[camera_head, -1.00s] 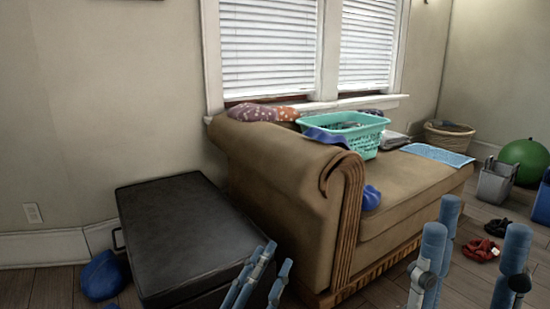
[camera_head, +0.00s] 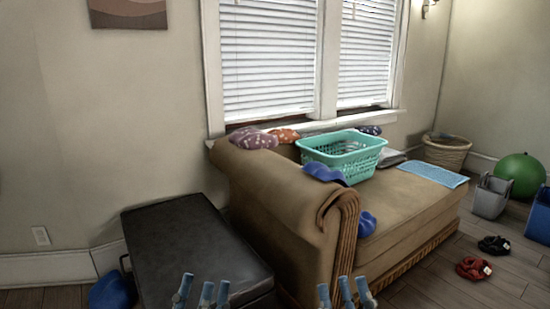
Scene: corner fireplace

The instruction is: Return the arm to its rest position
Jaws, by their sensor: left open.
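My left gripper (camera_head: 203,291) shows its blue fingers at the bottom edge, in front of the black chest. Its fingers are spread and nothing is seen between them. My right gripper (camera_head: 345,292) is at the bottom edge to its right, in front of the sofa's carved arm front. Its blue fingers also stand apart with nothing seen between them. Both grippers point up in the picture, and the arms behind them are out of view.
A black chest (camera_head: 190,246) stands at left beside a brown sofa (camera_head: 400,215). A teal basket (camera_head: 342,160) sits on the sofa. A blue object (camera_head: 110,291) lies left of the chest. Red (camera_head: 474,268) and black (camera_head: 494,245) items lie on the floor at right.

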